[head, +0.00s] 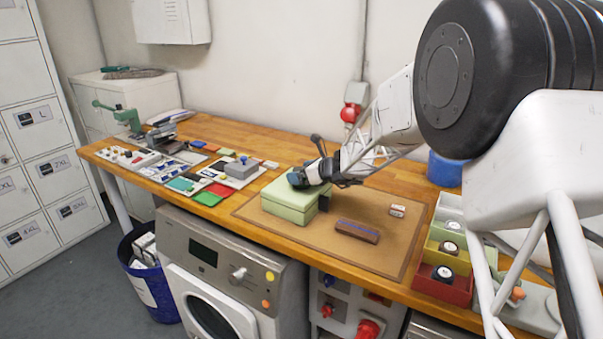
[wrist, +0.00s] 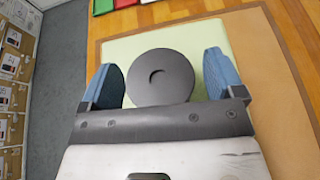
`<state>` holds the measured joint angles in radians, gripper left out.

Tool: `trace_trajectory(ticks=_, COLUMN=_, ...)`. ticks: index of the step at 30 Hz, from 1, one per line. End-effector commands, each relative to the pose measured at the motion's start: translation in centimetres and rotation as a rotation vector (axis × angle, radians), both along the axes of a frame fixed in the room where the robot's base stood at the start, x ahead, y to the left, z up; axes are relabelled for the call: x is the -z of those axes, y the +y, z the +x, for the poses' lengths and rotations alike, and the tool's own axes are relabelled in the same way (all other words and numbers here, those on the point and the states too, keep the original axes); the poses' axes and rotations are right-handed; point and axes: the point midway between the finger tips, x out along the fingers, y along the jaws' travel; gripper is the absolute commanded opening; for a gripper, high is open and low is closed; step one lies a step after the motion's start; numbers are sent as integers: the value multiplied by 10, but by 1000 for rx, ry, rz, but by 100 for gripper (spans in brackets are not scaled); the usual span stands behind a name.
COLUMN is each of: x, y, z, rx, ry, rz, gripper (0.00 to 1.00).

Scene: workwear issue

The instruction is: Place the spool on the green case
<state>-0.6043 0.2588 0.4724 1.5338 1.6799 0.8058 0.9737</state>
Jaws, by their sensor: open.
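The light green case (head: 290,203) sits closed on the brown mat; its lid also fills the middle of the wrist view (wrist: 205,32). The spool, a dark grey round disc seen from above (wrist: 160,70), is over the case lid between my fingers. It appears to rest on the lid, but its underside is hidden. My gripper (head: 308,178) is low over the case. In the wrist view its two blue finger pads (wrist: 163,80) stand open on either side of the spool, with a narrow gap at each side. In the head view the gripper largely hides the spool.
A brown block with a blue top (head: 357,231) and a small white-and-red box (head: 397,211) lie on the mat (head: 330,251). Coloured bins (head: 445,283) stand at the right. Trays and parts (head: 190,172) fill the bench's left. The mat's front right is clear.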

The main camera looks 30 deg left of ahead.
Motion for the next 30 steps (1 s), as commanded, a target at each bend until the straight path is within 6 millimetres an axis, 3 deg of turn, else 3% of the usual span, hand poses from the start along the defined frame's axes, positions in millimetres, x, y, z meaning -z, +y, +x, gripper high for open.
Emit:
trace_trajectory(ticks=8, x=-3, y=0, z=0, rx=0, ry=0, rz=0, gripper=88)
trace_trajectory(ticks=14, x=-8, y=-12, z=0, rx=1, ry=0, rz=0, gripper=88)
trace_trajectory(ticks=30, x=-39, y=-84, z=-6, rx=2, ry=-1, rz=1, gripper=88)
